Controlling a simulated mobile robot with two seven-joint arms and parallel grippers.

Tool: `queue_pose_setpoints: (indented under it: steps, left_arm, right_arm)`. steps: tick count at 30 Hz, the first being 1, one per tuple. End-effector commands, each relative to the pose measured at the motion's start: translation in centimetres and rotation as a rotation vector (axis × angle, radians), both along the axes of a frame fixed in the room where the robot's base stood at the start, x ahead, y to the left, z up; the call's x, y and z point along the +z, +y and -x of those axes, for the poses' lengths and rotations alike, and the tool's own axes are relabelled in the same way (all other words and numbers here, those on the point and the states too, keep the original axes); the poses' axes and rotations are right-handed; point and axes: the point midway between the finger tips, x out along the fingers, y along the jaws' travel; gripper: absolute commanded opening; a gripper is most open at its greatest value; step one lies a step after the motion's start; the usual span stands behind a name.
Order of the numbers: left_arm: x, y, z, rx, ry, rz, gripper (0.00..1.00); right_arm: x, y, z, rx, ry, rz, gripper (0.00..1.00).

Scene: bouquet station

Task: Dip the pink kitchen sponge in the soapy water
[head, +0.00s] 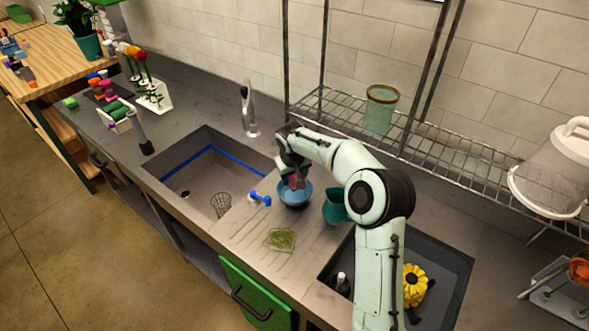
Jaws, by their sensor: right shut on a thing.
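The pink sponge (296,182) is in my right gripper (293,176), which is shut on it. Sponge and gripper are over the blue bowl (294,201) on the counter between the two sinks. The sponge's lower part is at or inside the bowl's mouth; I cannot tell whether it touches the water. The soapy water itself is hard to make out, as the gripper and sponge cover part of the bowl. My left gripper is not in view.
A teal pitcher (334,208) stands close to the bowl's right. A blue-handled tool (260,199) lies left of it, and a green cloth-like piece (281,240) in front. A wire shelf (447,153) runs behind. The left sink (198,188) holds a small wire basket (220,204).

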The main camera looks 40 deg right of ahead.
Motion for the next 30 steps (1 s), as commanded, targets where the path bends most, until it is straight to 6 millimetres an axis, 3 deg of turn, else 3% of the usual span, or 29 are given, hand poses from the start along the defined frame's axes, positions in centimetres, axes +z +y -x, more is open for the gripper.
queue_pose_setpoints:
  steps: [15,30]
  left_arm:
    - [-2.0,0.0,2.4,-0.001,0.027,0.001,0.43]
    - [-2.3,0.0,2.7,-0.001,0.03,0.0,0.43]
  right_arm:
    - [-5.2,0.0,0.2,0.0,0.005,0.0,0.33]
    - [-5.9,0.0,0.1,0.0,0.001,0.0,0.33]
